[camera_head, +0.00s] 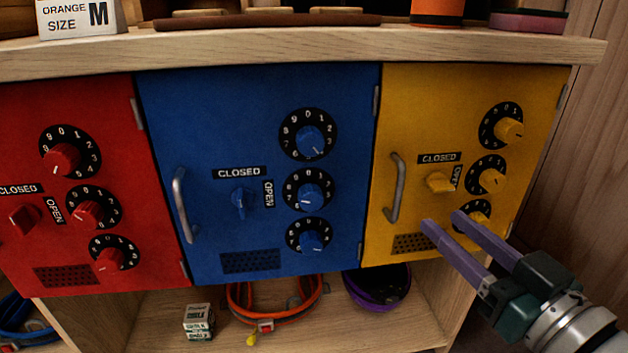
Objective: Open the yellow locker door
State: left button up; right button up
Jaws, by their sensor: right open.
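The yellow locker door (420,110) is at the right of the head view and is shut. It has a grey bar handle (395,188) on its left side and hinges at its right edge. A yellow latch knob (439,182) sits beside the CLOSED label, with a second label to its right, partly covered by the knob. Three numbered dials line the right side: top (508,130), middle (490,180) and bottom (478,215). My right gripper (443,220) is open and empty, its purple fingers in front of the lower door, overlapping the bottom dial. My left gripper is not in view.
A blue locker door (260,100) and a red locker door (75,105) stand to the left, both shut. A wooden top (300,45) overhangs the doors. The shelf below holds an orange harness ring (240,306), a purple helmet-like bowl (377,297) and a small box (198,321).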

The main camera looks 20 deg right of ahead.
aim_at(402, 186)
jog(key=w+b, duration=0.1)
jog(key=w, duration=0.4)
jog(key=w+b, duration=0.2)
jog(key=w, duration=0.2)
jog(key=shift+w+d, duration=0.2)
jog(key=shift+w, duration=0.2)
grip_shut()
dwell(0.9)
